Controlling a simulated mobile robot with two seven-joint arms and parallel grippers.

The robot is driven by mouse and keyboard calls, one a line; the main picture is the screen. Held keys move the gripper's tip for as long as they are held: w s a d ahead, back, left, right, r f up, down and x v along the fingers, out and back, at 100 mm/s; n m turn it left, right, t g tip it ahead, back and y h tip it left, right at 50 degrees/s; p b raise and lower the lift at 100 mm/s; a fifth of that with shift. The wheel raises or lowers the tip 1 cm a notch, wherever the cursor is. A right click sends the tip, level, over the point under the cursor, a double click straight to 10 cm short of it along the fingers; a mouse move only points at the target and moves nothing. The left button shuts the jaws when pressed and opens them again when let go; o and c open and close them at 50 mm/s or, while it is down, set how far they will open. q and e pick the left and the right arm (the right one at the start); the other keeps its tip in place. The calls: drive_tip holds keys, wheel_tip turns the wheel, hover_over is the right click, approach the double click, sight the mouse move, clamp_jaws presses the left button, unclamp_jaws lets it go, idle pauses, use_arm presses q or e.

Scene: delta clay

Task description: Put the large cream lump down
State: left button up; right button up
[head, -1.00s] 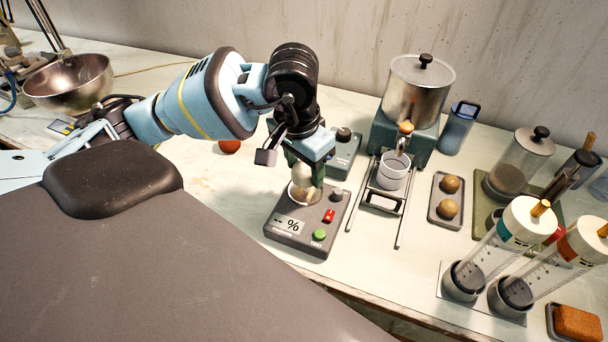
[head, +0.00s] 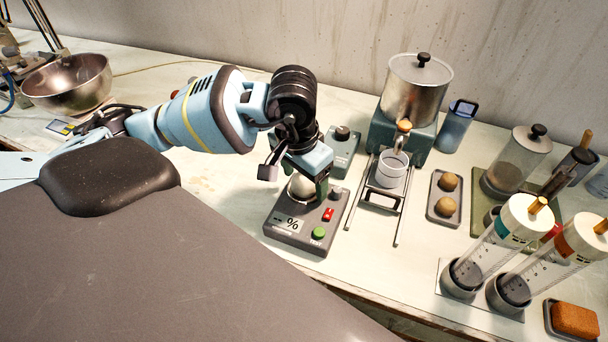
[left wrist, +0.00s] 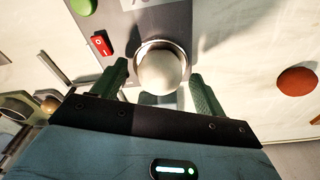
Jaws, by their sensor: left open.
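The large cream lump (head: 301,188) is a pale, smooth ball. It sits in the round metal dish (left wrist: 142,52) on top of a grey meter (head: 288,231) with a % display, a red switch and a green button. My left gripper (head: 308,177) is over the meter, pointing down. In the left wrist view its two green fingers (left wrist: 160,77) stand apart on either side of the lump (left wrist: 163,73), with a gap showing on each side. My right gripper is not in view.
Just right of the meter stand a metal rail frame (head: 372,208) with a white cup (head: 392,169) and a tray (head: 434,208) with two brown balls. A small grey box (head: 343,150) is close behind my gripper. A reddish round piece (left wrist: 297,81) lies on the clear bench to one side.

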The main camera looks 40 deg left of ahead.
sight(299, 182)
use_arm(q)
drive_tip(key=shift+r, duration=0.55)
wheel_tip(299, 182, up, 11)
drive_tip(key=s, duration=0.1)
drive_tip(key=shift+s, duration=0.25)
